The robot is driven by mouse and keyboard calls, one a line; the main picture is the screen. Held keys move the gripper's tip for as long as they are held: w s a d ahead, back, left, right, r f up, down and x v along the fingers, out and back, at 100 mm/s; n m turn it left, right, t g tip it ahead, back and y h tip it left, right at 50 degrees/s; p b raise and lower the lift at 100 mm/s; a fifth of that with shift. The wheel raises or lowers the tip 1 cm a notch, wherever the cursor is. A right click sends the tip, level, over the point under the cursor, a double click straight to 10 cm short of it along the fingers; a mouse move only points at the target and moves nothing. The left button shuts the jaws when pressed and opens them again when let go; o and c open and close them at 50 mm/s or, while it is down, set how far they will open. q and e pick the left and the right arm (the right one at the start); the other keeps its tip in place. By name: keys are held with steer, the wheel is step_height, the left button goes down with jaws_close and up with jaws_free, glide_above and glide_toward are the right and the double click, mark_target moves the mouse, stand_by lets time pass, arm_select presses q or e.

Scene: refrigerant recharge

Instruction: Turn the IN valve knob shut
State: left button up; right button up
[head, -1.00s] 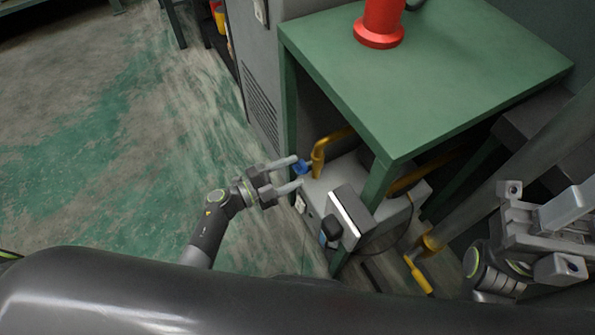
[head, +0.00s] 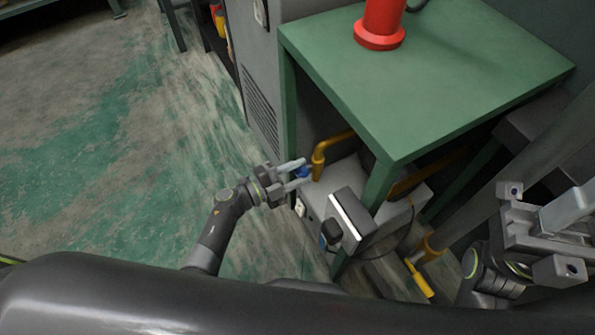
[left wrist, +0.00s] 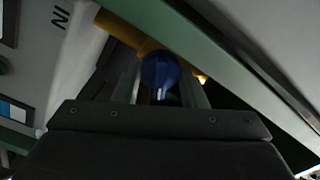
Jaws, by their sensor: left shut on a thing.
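The blue IN valve knob (head: 301,173) sits at the lower end of a yellow pipe (head: 318,158), beside the green table's leg. My left gripper (head: 305,171) is shut on the knob, one finger on each side. In the left wrist view the round knob (left wrist: 160,70) shows between the fingers, with a pale mark at its lower edge. The lettering "IN" (left wrist: 62,17) is on the pale surface to its left. My right gripper (head: 550,235) is at the lower right, away from the valve; its jaw opening is unclear.
A green table (head: 430,75) with a red cylinder (head: 380,22) stands above the pipe. A grey machine (head: 340,190) with a tilted box (head: 350,218) is below. A yellow-handled lever (head: 420,280) is at the lower right. Open floor lies left.

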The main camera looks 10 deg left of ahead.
arm_select(q)
steer(key=shift+r+n+p, duration=0.2)
steer(key=shift+n+p, duration=0.3)
steer(key=shift+p, duration=0.15)
steer(key=shift+f, duration=0.2)
steer(key=o, duration=0.9)
steer(key=shift+o, duration=0.2)
